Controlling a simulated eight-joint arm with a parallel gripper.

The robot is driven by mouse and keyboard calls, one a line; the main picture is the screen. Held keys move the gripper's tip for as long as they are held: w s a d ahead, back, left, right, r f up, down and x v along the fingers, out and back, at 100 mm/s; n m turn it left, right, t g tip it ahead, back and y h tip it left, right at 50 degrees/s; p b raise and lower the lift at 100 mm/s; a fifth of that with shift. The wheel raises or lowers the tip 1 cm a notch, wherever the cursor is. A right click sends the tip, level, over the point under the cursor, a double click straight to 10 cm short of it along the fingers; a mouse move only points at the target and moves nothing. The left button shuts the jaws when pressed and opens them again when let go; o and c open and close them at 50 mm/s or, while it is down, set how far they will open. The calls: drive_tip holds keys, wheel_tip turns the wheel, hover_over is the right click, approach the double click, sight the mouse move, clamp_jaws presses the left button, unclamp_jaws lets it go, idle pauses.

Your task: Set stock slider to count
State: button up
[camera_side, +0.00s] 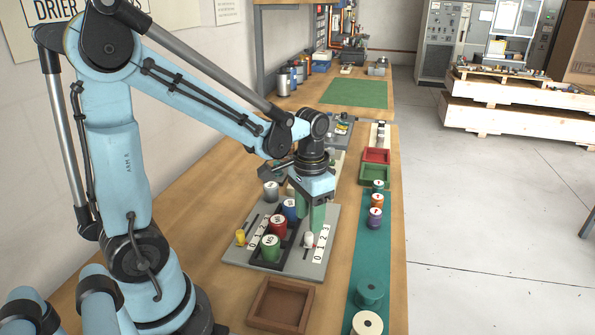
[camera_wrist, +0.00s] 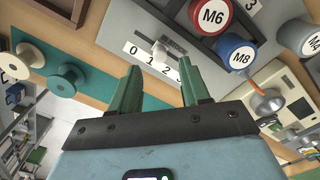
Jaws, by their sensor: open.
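A grey board (camera_side: 230,250) lies on the bench and carries two sliders with number strips. A white slider knob (camera_side: 308,240) stands beside the right strip (camera_side: 320,244). In the wrist view the white knob (camera_wrist: 160,51) is beside the strip (camera_wrist: 150,60) marked 0 to 3, toward its lower numbers; its exact mark is unclear. A yellow knob (camera_side: 240,237) stands beside the left strip (camera_side: 257,232). My gripper (camera_side: 312,225) is open above the right side of the board, near the white knob. In the wrist view its green fingers (camera_wrist: 160,68) are apart and hold nothing.
Red (camera_side: 278,226), green (camera_side: 271,248) and blue (camera_side: 289,209) labelled cans stand in a dark tray between the sliders. A grey can (camera_side: 271,191) stands behind. A wooden tray (camera_side: 281,305) is in front. Spools (camera_side: 370,293) line the teal mat (camera_side: 372,250) at right.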

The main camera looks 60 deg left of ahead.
sight(309, 234)
drive_tip(key=shift+f, duration=2.3)
drive_tip(key=shift+c, duration=0.3)
clamp_jaws()
